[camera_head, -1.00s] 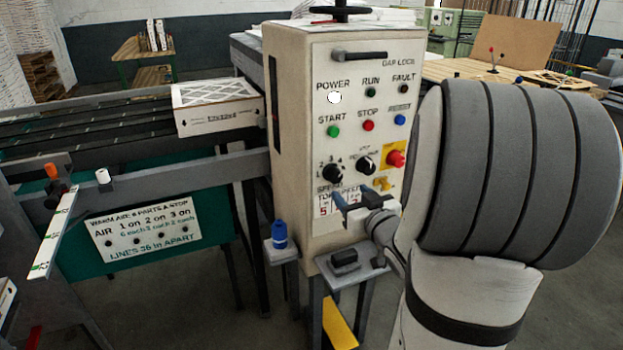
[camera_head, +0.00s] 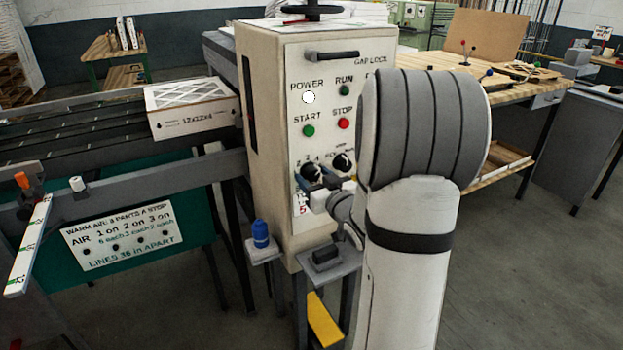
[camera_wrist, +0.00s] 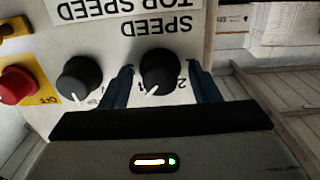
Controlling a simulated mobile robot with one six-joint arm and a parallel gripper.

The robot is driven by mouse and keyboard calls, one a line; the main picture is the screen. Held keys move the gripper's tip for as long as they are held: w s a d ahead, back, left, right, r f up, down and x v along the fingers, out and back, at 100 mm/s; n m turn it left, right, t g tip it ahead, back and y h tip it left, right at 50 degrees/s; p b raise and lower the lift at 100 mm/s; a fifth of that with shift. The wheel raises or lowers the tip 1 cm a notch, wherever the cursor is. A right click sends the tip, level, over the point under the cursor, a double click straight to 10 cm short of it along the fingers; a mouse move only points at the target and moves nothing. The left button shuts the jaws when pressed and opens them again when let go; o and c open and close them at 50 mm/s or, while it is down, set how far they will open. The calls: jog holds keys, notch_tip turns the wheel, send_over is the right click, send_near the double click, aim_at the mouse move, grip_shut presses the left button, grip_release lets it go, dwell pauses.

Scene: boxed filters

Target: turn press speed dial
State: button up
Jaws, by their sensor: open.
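The speed dial (camera_head: 311,173) is a round black knob low on the beige control box, under the green start button. In the wrist view the speed dial (camera_wrist: 160,70) sits below upside-down "SPEED" lettering, its white pointer line aimed down and slightly left. My gripper (camera_wrist: 164,84) is open, with one dark blue finger on each side of the dial. Gaps show between the knob and the fingers; I cannot tell how deep the fingers reach around it. In the head view my gripper (camera_head: 313,183) is at the dial and partly covers its surroundings.
A second black knob (camera_wrist: 79,79) is close beside the dial, with a red button (camera_wrist: 18,85) beyond it. A blue-capped bottle (camera_head: 260,234) and a small black block (camera_head: 326,254) sit below the panel. A boxed filter (camera_head: 193,107) lies on the conveyor at left.

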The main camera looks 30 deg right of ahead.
jog(key=shift+c, duration=0.4)
jog(key=c, duration=0.9)
jog(key=shift+o, duration=0.3)
jog(key=shift+a, duration=0.3)
jog(key=shift+d, duration=0.2)
jog(key=shift+c, duration=0.4)
jog(key=n+b, duration=0.1)
jog(key=b, duration=0.2)
jog(key=n+b, duration=0.2)
jog(key=shift+d+f+b, duration=0.1)
jog(key=shift+f+b, duration=0.25)
jog(key=shift+b, duration=0.05)
jog(key=n+b, duration=0.5)
jog(key=b, duration=0.2)
jog(key=shift+n, duration=0.3)
jog(key=n+b, duration=0.4)
jog(key=b, duration=0.1)
jog(key=shift+d+r+n+b, duration=0.1)
jog(key=shift+r+n+b, duration=0.05)
jog(key=shift+n+b, duration=0.2)
jog(key=n+b, duration=0.2)
jog(key=n, duration=0.1)
jog(key=n+b, duration=0.1)
jog(key=b, duration=0.1)
jog(key=shift+r, duration=0.25)
jog(key=shift+r+n, duration=0.1)
jog(key=shift+n, duration=0.25)
